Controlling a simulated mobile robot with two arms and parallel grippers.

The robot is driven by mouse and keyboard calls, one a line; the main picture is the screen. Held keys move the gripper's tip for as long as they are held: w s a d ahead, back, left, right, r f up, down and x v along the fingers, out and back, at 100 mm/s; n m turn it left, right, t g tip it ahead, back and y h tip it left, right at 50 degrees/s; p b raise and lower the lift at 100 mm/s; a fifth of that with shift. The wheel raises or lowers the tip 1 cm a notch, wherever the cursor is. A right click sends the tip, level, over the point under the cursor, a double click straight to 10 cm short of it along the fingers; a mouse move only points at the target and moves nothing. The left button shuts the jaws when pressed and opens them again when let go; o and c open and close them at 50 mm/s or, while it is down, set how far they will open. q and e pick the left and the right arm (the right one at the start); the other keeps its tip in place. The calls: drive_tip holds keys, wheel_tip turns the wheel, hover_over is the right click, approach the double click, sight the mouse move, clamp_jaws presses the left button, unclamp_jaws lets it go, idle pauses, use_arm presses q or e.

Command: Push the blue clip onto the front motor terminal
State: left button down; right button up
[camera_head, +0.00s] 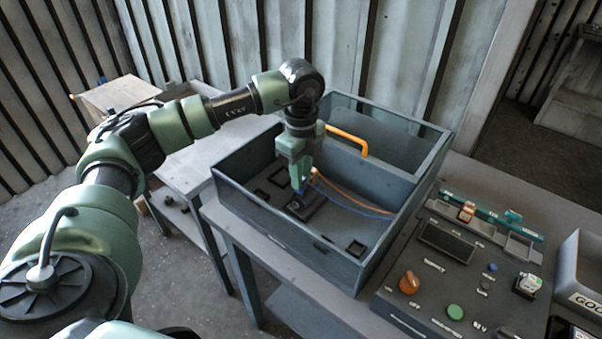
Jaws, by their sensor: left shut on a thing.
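My left gripper (301,180) points down inside the open grey blower housing (268,223). It is shut on a small blue clip (300,191), mostly hidden between the fingers. A blue wire (352,207) runs from there to the right across the housing. The dark motor block (306,206) lies right below the fingertips; its terminals are too small to make out. An orange clip (314,172) with an orange wire (340,193) is just right of the fingers. I cannot tell whether the blue clip touches a terminal. My right gripper is not in view.
An orange handle (348,139) stands at the housing's inner divider. A control panel (450,265) with knobs and a clip rail (490,217) is to the right. A grey bin (580,275) stands at the far right. The housing walls surround my gripper.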

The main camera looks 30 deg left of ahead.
use_arm(q)
drive_tip(key=shift+f, duration=0.2)
drive_tip(key=c, duration=1.2)
unclamp_jaws()
drive_tip(key=shift+r, duration=0.1)
wheel_tip(320, 180, up, 8)
drive_tip(key=shift+f+b, duration=0.2)
drive_tip(key=shift+b, duration=0.65)
